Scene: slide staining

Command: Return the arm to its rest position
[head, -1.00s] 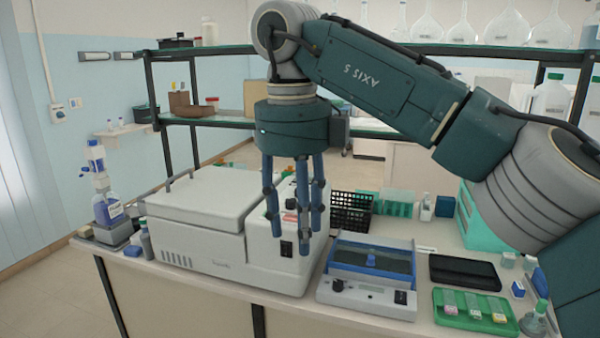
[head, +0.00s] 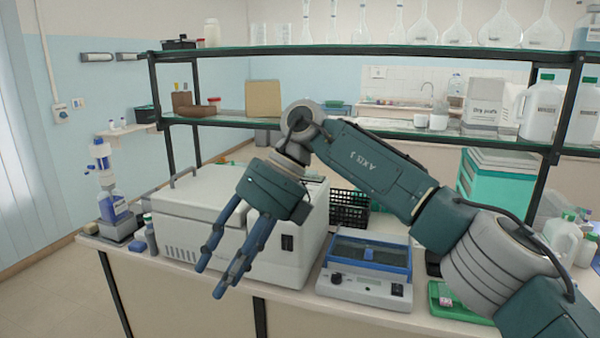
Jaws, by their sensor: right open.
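My right arm comes in from the lower right. Its right gripper (head: 232,268) has blue fingers spread apart, pointing down and to the left. It is open and empty, in front of the white benchtop machine (head: 205,232) and near the bench's front edge. The forearm and gripper body hide part of the machine and of the bench behind. My left gripper does not show.
A blue-topped device (head: 367,265) stands right of the machine, with a green tray (head: 455,308) partly behind my arm. A black rack (head: 349,209) stands behind. A blue-liquid bottle (head: 113,207) is at the left end. A shelf (head: 400,50) spans the back. Floor at left is clear.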

